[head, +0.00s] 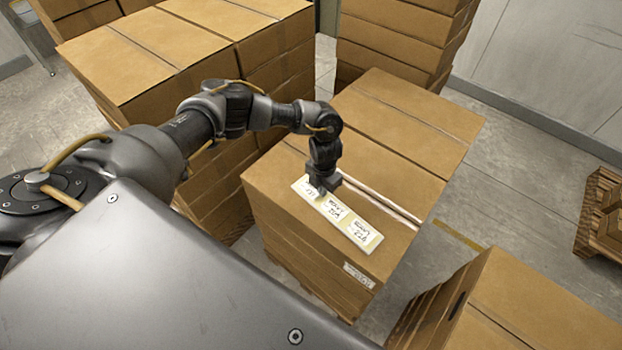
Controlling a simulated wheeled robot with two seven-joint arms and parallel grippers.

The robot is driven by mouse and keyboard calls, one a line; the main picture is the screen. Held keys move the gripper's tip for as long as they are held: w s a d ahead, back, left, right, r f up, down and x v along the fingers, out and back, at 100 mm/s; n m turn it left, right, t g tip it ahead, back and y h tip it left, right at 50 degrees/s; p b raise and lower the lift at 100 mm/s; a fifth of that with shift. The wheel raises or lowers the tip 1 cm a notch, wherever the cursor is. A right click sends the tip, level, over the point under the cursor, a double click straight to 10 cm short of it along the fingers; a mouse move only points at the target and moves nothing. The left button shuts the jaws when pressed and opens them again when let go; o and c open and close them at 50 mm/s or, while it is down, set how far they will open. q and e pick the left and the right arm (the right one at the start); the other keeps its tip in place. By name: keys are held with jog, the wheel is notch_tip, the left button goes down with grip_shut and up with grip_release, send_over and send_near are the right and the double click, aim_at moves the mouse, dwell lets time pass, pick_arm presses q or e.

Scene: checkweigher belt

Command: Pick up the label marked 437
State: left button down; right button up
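Three white labels lie in a row along the front edge of a carton top. The leftmost label (301,187) is partly hidden by my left gripper, and its number cannot be read fully. The middle label (334,209) and the right label (362,234) carry dark print; the right one seems to end in 218. My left gripper (322,189) points down at the leftmost label, on or just above it. Its fingertips are too small and dark to show whether they are open or whether they hold anything. My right gripper is out of view.
The labels lie on a tall carton stack (400,130). A smaller label (358,275) is on its front side. Other carton stacks stand at the left (140,50), behind (400,25) and at the lower right (540,300). A wooden pallet (597,225) is at the far right.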

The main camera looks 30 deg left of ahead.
pick_arm(q)
jog(key=shift+r, duration=0.15)
jog(key=shift+r, duration=0.2)
notch_tip(320, 180, up, 2)
jog(key=shift+r+b, duration=0.15)
jog(key=shift+b, duration=0.25)
jog(key=s+d+r+b, duration=0.3)
jog(key=s+d+r, duration=0.2)
jog(key=s+r, duration=0.5)
jog(key=s, duration=0.3)
